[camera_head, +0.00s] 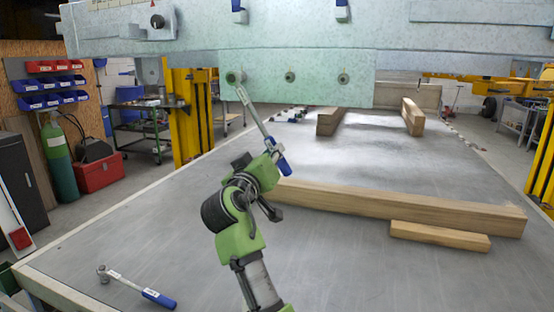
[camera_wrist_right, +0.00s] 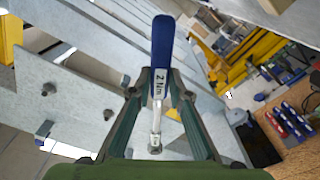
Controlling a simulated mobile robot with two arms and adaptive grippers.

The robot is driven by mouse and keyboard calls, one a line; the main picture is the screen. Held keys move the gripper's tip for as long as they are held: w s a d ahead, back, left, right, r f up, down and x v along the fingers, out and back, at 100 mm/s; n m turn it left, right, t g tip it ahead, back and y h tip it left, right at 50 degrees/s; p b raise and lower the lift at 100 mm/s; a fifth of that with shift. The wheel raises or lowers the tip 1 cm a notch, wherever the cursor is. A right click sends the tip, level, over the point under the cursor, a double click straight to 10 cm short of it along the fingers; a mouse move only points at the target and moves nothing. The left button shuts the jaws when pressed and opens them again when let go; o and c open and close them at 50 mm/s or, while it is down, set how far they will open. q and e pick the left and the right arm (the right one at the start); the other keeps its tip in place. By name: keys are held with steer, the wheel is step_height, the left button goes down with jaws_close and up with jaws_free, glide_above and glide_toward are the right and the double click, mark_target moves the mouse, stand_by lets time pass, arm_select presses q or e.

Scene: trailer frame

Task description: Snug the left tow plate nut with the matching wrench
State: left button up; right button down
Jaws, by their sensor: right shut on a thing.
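The pale green tow plate (camera_head: 310,95) hangs from the frame beam, with three nuts in a row. The left nut (camera_head: 235,77) has a wider round collar than the middle nut (camera_head: 290,77) and right nut (camera_head: 343,79). My right gripper (camera_head: 273,155) is shut on a wrench (camera_head: 254,112) with a blue handle; its steel end reaches up to just below the left nut. I cannot tell whether it touches. In the wrist view, the handle (camera_wrist_right: 162,45) bears an "Nm" label between my right fingers (camera_wrist_right: 160,82). My left gripper is out of view.
Another blue-handled wrench (camera_head: 137,288) lies at the table's front left. A long timber (camera_head: 400,204) and a short timber (camera_head: 440,236) lie right of my arm. The table's front is mostly clear.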

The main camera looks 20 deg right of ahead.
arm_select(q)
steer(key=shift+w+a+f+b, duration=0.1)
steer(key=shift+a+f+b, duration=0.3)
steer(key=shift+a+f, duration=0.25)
arm_select(e)
steer(key=shift+w+a+f+m, duration=0.2)
steer(key=shift+a+m, duration=0.1)
steer(key=shift+m, duration=0.1)
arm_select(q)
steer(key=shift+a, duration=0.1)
arm_select(e)
steer(key=shift+s, duration=0.1)
